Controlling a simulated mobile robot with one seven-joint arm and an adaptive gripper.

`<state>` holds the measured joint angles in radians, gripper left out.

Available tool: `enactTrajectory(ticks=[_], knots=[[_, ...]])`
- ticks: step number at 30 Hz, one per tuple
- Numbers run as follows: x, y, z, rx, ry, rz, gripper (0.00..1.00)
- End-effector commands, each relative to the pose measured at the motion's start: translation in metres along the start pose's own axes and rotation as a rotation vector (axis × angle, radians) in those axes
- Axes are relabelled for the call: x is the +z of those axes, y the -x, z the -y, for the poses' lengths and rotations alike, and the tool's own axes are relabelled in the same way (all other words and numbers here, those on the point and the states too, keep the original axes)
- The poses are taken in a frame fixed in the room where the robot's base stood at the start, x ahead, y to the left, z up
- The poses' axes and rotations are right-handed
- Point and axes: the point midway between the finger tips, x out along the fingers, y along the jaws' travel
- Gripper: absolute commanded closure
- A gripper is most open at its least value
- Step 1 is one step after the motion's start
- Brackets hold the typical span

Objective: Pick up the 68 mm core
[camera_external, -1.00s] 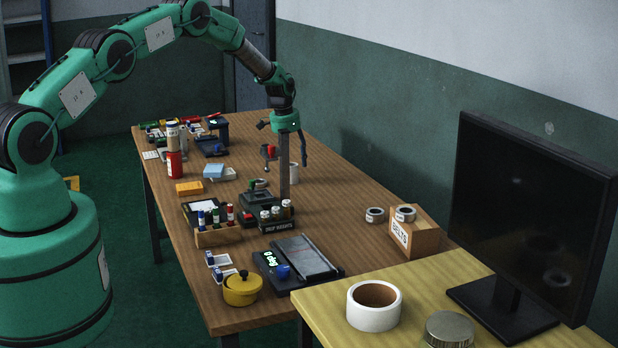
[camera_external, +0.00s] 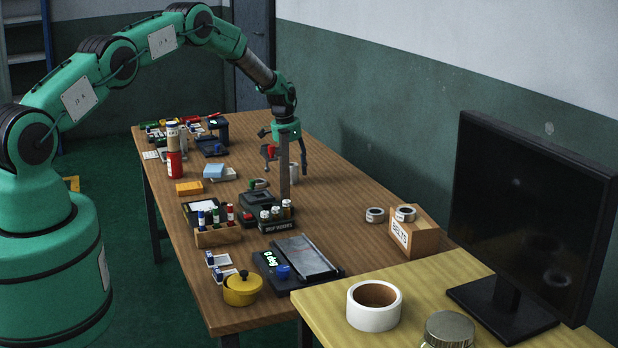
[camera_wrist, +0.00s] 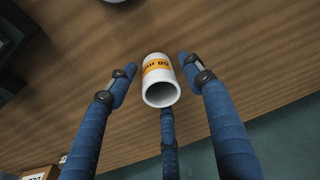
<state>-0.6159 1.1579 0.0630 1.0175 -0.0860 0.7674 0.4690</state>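A white hollow core (camera_wrist: 161,92) with an orange label stands between the fingers of my gripper (camera_wrist: 157,66) in the wrist view. Its open end faces the camera; the label's print is too small to read surely. In the external view the core (camera_external: 294,173) stands on the wooden table, partly hidden by a grey post. My gripper (camera_external: 286,164) is above and around it, fingers pointing down. The fingers are spread, with a gap on both sides of the core in the wrist view. A third finger shows below the core there.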

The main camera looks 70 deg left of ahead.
Motion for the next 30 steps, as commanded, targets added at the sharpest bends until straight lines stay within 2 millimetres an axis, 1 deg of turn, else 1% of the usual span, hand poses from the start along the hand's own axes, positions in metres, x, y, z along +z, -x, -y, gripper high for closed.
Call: enactTrajectory(ticks=[1, 5, 16, 20, 26, 30], knots=[[0.000, 0.000, 0.000, 0.000, 0.000, 0.000, 0.64], [0.000, 0.000, 0.000, 0.000, 0.000, 0.000, 0.90], [0.000, 0.001, 0.000, 0.000, 0.000, 0.000, 0.90], [-0.001, 0.005, 0.000, -0.001, 0.000, -0.001, 0.90], [-0.004, 0.024, 0.000, -0.001, 0.000, -0.002, 0.90], [-0.008, 0.045, 0.000, -0.001, 0.000, -0.002, 0.90]])
